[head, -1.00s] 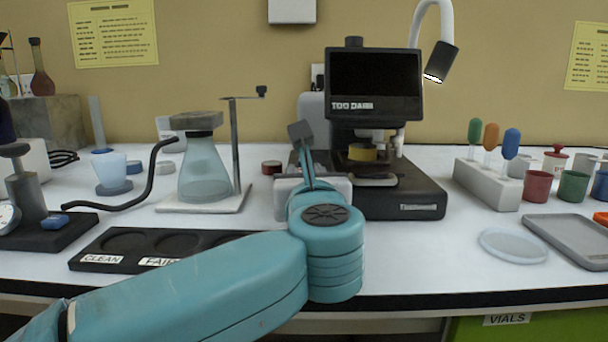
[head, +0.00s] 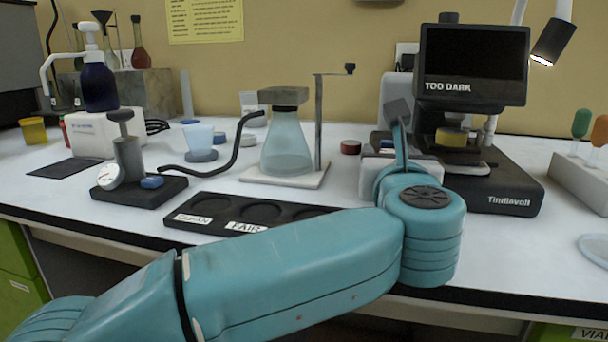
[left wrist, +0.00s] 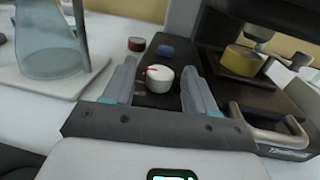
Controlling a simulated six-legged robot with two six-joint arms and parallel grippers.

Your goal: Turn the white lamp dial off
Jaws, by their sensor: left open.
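The white lamp dial (left wrist: 159,78) is a small round knob with a red mark on top, on a dark base beside the microscope. My left gripper (head: 398,115) is open in front of the microscope (head: 490,180). In the left wrist view its two fingers stand on either side of the dial, with gaps visible. In the head view the dial is hidden behind my gripper. The lamp head (head: 552,43) at the upper right has a bright tip. The microscope's screen (head: 472,65) reads "TOO DARK". My right gripper is not in view.
A glass flask (head: 287,145) on a white stand is left of my gripper. A black tray (head: 208,222) labelled CLEAN and FAIR lies at the front. A small blue block (left wrist: 165,50) and a dark red cap (left wrist: 137,44) sit beyond the dial. A handle (left wrist: 270,132) is close on the right.

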